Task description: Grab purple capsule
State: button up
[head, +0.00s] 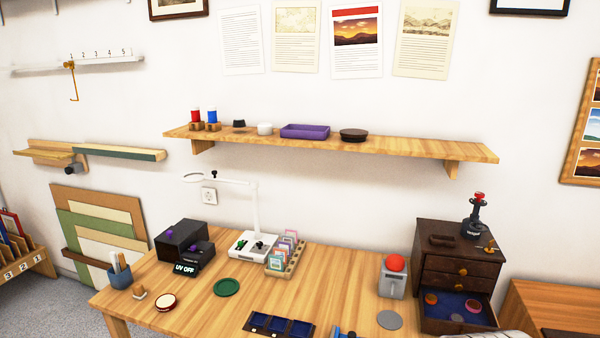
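I cannot make out a purple capsule for certain. The open lower drawer (440,326) of the dark wooden cabinet at the right has a blue lining and holds a few small round pieces. One is orange-red (431,299), one pinkish (473,305) and one pale (457,318); they are too small to identify. Other purple things are a shallow tray (305,131) on the wall shelf and a small purple part (169,233) on the black UV box at the left. My gripper is not in view.
The wooden table (220,315) also bears a white magnifier lamp (253,243), a card rack (287,255), a green disc (227,287), a red-button device (394,275), a grey disc (389,320) and a blue-celled tray (280,327).

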aim_at(456, 316)
jog(key=z, duration=0.9)
